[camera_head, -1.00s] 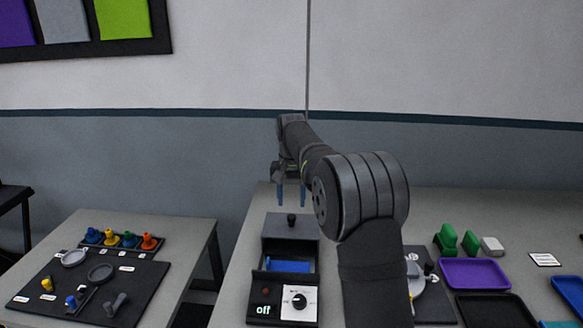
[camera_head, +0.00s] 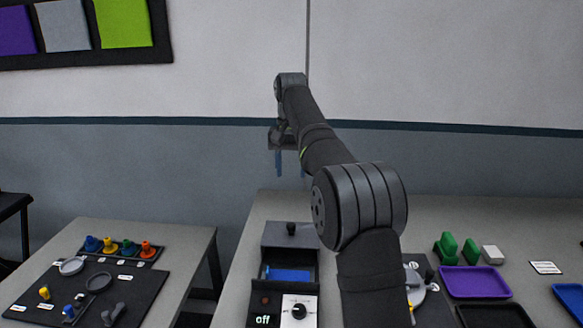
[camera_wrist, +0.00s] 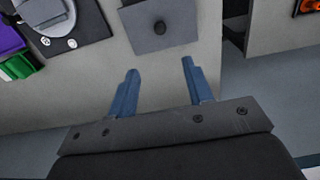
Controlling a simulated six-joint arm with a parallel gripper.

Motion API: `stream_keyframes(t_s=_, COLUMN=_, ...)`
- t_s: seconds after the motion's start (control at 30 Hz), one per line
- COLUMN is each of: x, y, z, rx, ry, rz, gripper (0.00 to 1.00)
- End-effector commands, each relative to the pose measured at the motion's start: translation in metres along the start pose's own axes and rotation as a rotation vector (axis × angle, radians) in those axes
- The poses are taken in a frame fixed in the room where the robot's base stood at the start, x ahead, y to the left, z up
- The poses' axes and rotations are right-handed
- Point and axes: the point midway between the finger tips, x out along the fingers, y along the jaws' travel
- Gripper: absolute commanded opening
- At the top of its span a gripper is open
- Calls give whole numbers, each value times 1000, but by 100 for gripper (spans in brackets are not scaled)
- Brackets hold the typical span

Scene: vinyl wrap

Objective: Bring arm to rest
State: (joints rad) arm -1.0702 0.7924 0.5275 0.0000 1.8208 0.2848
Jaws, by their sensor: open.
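My gripper (camera_head: 290,163) is raised above the far edge of the right-hand table, in front of the wall. Its two blue fingers point down, apart, with nothing between them. In the wrist view, my gripper (camera_wrist: 156,88) also shows its fingers spread and empty. Below it stands a dark box (camera_head: 290,236) with a round black knob on its lid. The box front has a dial and the word "off", and a blue piece lies in its opening. The box lid also shows in the wrist view (camera_wrist: 145,33), beyond the fingertips.
On the right-hand table (camera_head: 250,250) are a purple tray (camera_head: 475,281), green blocks (camera_head: 446,247), a white block (camera_head: 492,254) and a round device (camera_head: 414,285) partly behind my arm. The left table (camera_head: 190,240) holds a dark board with coloured pegs (camera_head: 110,244). The space around my gripper is clear.

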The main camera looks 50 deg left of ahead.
Motion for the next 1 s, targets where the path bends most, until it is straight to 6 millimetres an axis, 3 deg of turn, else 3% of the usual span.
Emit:
stream_keyframes(t_s=0.37, x=1, y=0, z=0, rx=0, ry=0, rz=0, gripper=47)
stream_keyframes(t_s=0.57, x=14, y=0, z=0, rx=0, ry=-2, rz=1, gripper=47)
stream_keyframes(t_s=1.0, x=97, y=0, z=1, rx=0, ry=-4, rz=1, gripper=47)
